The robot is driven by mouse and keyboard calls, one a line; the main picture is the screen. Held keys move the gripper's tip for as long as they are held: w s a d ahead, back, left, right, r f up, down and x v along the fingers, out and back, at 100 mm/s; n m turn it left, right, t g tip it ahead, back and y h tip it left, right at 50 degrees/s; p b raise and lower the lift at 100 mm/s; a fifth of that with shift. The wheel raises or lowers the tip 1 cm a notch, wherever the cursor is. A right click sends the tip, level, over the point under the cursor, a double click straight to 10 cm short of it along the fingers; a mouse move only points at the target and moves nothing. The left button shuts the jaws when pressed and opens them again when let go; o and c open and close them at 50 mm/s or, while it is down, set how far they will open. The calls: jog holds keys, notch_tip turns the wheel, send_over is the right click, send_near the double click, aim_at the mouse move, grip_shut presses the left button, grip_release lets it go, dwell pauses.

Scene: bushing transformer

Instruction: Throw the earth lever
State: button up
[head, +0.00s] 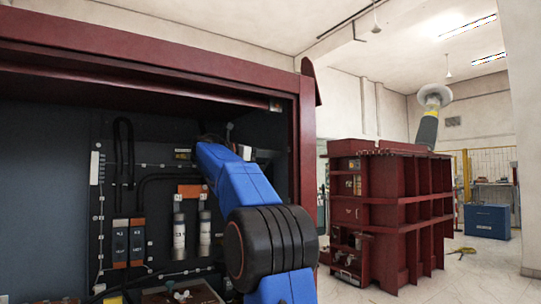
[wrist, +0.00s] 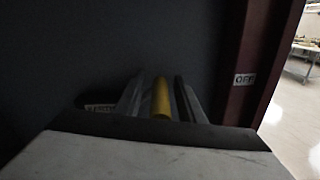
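A yellow lever handle (wrist: 161,98) shows in the middle of the wrist view, pointing away from me. My gripper (wrist: 160,90) has one finger on each side of it. The fingers are close beside the handle, but the dark picture does not show whether they touch it. A partly hidden label (wrist: 100,107) sits left of the fingers, too dim to read surely. An OFF label (wrist: 244,79) is on the dark red frame at right. In the head view my blue arm reaches into the open cabinet (head: 180,65) and hides the lever and fingertips.
The cabinet's red right post (head: 307,150) is close by the arm. A red transformer tank (head: 395,215) stands apart at right, with open floor beyond.

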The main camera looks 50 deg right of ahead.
jog(key=shift+c, duration=0.4)
grip_shut()
